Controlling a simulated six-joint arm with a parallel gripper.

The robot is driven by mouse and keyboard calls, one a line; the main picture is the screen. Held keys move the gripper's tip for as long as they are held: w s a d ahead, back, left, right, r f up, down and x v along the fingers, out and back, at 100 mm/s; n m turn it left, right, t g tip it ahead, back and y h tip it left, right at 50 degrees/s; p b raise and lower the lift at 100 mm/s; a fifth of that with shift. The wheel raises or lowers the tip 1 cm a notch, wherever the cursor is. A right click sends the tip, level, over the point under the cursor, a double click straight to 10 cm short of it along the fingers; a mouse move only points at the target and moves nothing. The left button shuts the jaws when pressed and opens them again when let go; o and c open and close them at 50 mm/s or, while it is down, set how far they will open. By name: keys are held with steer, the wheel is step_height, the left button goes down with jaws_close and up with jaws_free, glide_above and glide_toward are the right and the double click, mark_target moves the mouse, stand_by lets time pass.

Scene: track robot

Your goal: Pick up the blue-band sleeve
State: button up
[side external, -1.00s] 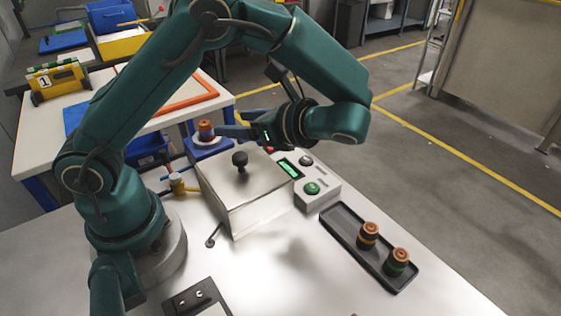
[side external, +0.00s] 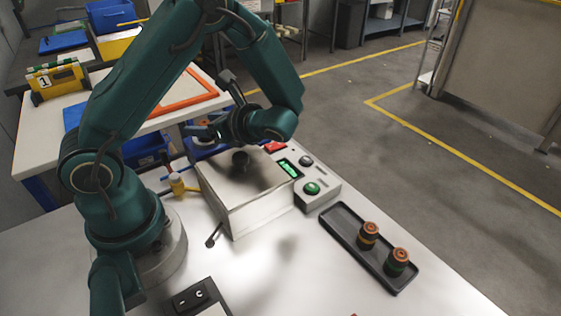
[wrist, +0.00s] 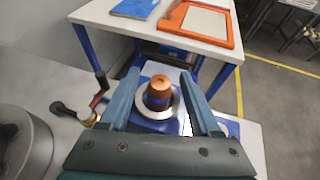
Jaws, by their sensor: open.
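The blue-band sleeve (wrist: 158,94) is a copper-coloured cylinder with a blue band. It stands upright on a blue base with a pale round collar (wrist: 177,106) in the wrist view. My gripper (wrist: 160,76) is open, with one finger on each side of the sleeve and gaps visible between. In the side external view my gripper (side external: 197,131) is low behind the metal box and covers most of the sleeve. Whether the fingers are at the sleeve's height is hard to tell.
A metal box (side external: 248,205) with a black knob stands close in front of my gripper. A control panel (side external: 318,192) with a green display adjoins it. A black tray (side external: 345,240) holds an orange-band sleeve (side external: 368,235) and a green-band sleeve (side external: 397,262).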

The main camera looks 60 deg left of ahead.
steer(key=shift+a, duration=0.1)
steer(key=c, duration=1)
jaws_close()
steer(key=shift+r, duration=0.1)
